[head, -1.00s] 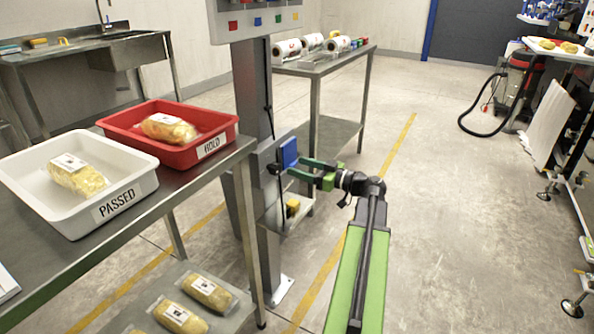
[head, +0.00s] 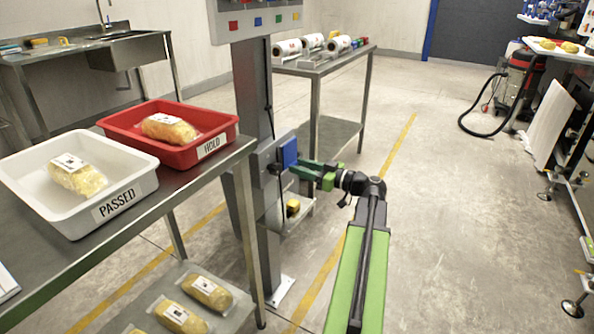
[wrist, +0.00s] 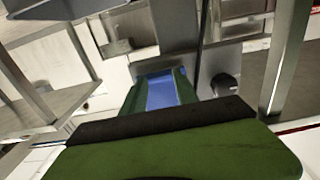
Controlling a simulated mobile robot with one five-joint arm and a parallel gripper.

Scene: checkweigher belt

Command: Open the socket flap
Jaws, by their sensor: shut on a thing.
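The blue socket flap (head: 289,153) is on the side of a grey box (head: 264,165) fixed to the metal post. My gripper (head: 300,168) reaches it from the right with its green fingers at the flap's lower right edge. In the wrist view the blue flap (wrist: 160,92) lies between my gripper's fingers (wrist: 158,84), and they are shut on it. The fingers hide part of the flap. The socket behind it is hidden, and I cannot tell how far the flap is tilted.
A steel table (head: 205,165) with a white PASSED tray (head: 130,190) and a red HOLD tray (head: 222,142) stands left of the post (head: 252,90). A roll bench (head: 325,66) stands behind. A small low shelf with a yellow object (head: 292,207) is below the flap.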

